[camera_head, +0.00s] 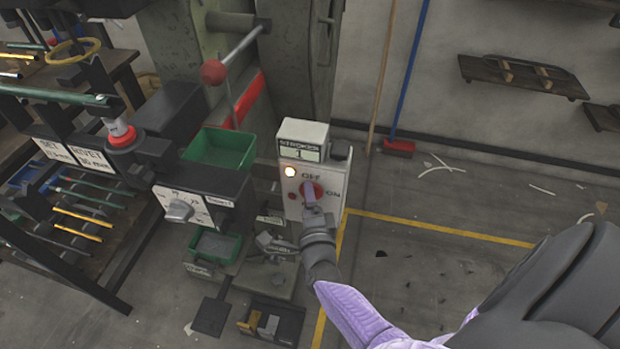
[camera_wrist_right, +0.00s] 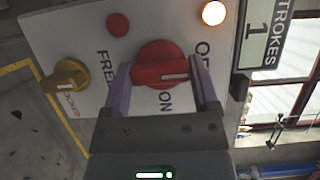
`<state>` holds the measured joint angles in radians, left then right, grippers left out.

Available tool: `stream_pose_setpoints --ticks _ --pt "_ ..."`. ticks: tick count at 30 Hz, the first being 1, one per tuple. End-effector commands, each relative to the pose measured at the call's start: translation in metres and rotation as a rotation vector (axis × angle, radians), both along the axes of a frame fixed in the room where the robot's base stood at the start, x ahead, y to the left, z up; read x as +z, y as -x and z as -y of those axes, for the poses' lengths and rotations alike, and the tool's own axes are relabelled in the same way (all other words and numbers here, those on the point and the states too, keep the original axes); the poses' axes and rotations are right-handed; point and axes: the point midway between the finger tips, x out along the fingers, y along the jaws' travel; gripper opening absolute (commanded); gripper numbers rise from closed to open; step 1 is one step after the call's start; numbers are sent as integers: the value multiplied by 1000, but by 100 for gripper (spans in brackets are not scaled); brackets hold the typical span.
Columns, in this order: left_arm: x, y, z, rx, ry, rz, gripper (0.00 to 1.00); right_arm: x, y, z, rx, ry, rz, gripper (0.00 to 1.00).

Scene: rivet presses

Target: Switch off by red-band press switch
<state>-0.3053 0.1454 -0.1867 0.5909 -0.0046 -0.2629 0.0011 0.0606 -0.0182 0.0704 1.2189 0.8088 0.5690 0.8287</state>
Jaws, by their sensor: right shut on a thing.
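The grey switch box (camera_head: 328,178) stands beside the press with the red band (camera_head: 243,103). Its red rotary knob (camera_wrist_right: 160,63) sits between both fingers of my right gripper (camera_wrist_right: 162,88), which is shut on it. In the head view the right gripper (camera_head: 310,194) covers part of the knob. OFF is printed above the knob and ON to its right there. The knob's white mark shows in the wrist view, but I cannot tell which label it points at. The lamp (camera_wrist_right: 214,13) is lit; it also shows in the head view (camera_head: 291,171). My left gripper is out of view.
The box carries a STROKES counter (camera_head: 300,150) reading 1. A yellow knob (camera_wrist_right: 66,77) and small red button (camera_wrist_right: 118,24) are near the red knob. A red-balled lever (camera_head: 213,72) and green bins (camera_head: 220,148) are to the left. Floor to the right is mostly clear.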

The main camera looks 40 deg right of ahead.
Motion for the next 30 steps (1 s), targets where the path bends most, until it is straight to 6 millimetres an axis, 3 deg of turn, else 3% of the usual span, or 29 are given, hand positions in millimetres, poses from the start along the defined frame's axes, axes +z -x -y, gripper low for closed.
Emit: stream_pose_setpoints --ticks 14,15,17,18,25,30 --pt "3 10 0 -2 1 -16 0 -1 0 -1 3 7 -11 18" --pt "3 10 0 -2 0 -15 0 -1 0 -1 3 7 -11 83" --pt "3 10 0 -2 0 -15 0 -1 0 -1 3 7 -10 96" --pt "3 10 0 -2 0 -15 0 -1 0 -1 3 7 -10 100" --pt "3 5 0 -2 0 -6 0 0 2 -1 1 6 -10 100" --pt "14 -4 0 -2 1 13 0 2 32 -17 3 6 -13 100"
